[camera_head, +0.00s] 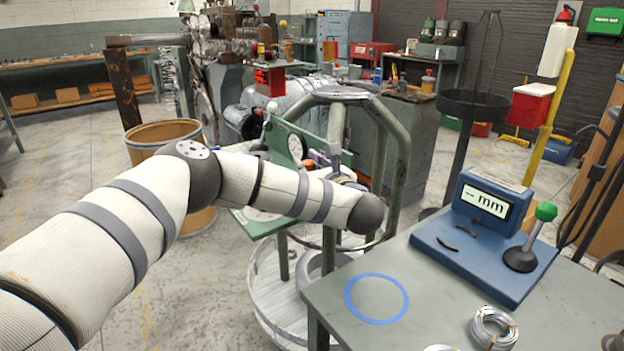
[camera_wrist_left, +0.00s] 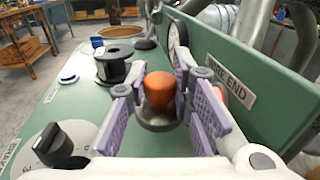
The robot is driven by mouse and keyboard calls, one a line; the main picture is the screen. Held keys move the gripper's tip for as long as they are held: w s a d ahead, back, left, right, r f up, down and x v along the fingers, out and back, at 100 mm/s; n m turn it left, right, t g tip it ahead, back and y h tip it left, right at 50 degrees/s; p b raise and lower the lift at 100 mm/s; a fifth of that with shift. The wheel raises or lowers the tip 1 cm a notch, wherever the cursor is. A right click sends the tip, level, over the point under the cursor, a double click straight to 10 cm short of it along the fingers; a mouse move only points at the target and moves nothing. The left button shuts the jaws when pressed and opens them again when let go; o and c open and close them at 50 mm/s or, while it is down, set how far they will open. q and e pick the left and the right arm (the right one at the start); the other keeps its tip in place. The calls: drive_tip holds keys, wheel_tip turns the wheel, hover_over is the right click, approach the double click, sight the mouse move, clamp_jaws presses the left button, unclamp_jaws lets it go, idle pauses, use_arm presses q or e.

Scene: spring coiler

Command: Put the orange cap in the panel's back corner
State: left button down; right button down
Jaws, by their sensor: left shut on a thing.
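The orange cap (camera_wrist_left: 160,90) is between the purple-padded fingers of my left gripper (camera_wrist_left: 160,76) in the left wrist view. The gripper is shut on it. A grey rounded piece (camera_wrist_left: 158,120) shows just below the cap; I cannot tell whether they are joined. The green panel (camera_wrist_left: 85,98) has a flat deck and an upright back wall with a label reading partly "END". In the head view the panel (camera_head: 318,146) stands beyond my left arm, which hides part of it. My right gripper is not in view.
On the panel are a black spool (camera_wrist_left: 114,64), a black knob (camera_wrist_left: 56,144), a small blue-white disc (camera_wrist_left: 68,78) and a round gauge (camera_wrist_left: 181,34). A grey-green tubular frame (camera_head: 395,150) stands close to my arm. A blue gauge box (camera_head: 480,238) sits on the table at right.

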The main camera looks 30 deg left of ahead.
use_arm(q)
wheel_tip(320, 180, down, 4)
drive_tip(key=shift+w+d+r, duration=0.15)
drive_tip(key=shift+r, duration=0.1)
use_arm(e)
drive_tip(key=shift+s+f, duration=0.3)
use_arm(q)
drive_tip(key=shift+f, duration=0.15)
drive_tip(key=c, duration=1.4)
unclamp_jaws()
